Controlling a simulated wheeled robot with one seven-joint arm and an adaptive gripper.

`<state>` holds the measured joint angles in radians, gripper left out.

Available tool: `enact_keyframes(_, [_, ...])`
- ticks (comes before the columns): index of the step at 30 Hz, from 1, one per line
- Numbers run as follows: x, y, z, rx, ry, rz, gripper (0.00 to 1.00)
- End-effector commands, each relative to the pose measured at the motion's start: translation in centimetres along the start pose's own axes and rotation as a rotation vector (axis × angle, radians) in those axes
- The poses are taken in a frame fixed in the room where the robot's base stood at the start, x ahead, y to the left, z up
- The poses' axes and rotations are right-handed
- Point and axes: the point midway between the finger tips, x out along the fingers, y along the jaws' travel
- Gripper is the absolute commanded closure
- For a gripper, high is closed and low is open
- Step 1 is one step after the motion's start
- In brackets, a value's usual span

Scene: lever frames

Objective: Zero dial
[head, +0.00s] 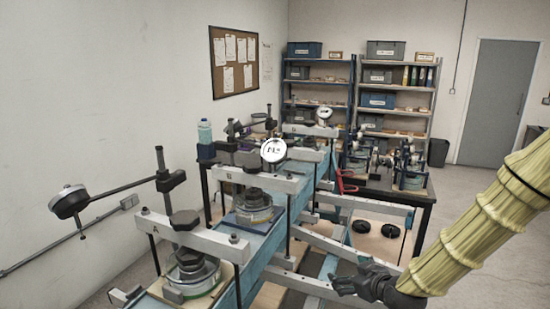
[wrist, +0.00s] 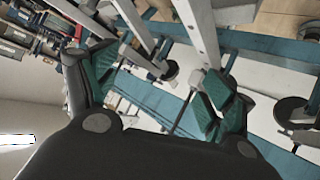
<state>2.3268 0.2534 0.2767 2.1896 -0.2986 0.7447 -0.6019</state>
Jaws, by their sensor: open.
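Three dial gauges stand on arms above a row of lever frames. The far dial (head: 323,115) is farther back. My gripper (head: 345,285) is at the lower right, apart from all three dials, right of the frames. In the wrist view my gripper (wrist: 155,92) has its green-padded fingers spread with nothing between them. No dial can be made out clearly there.
The blue lever bench (head: 255,275) carries crossbars and round cells, with pale lever beams (head: 312,245) reaching right near my gripper. A dark table (head: 425,195) and shelves (head: 395,100) stand behind. Floor at the right is open.

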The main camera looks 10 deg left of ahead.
Motion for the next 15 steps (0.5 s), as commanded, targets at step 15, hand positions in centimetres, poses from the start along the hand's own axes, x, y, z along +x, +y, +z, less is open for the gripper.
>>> enact_keyframes(15, [-7.4,-5.8,-32.2,-0.472,0.541,-0.014,0.16])
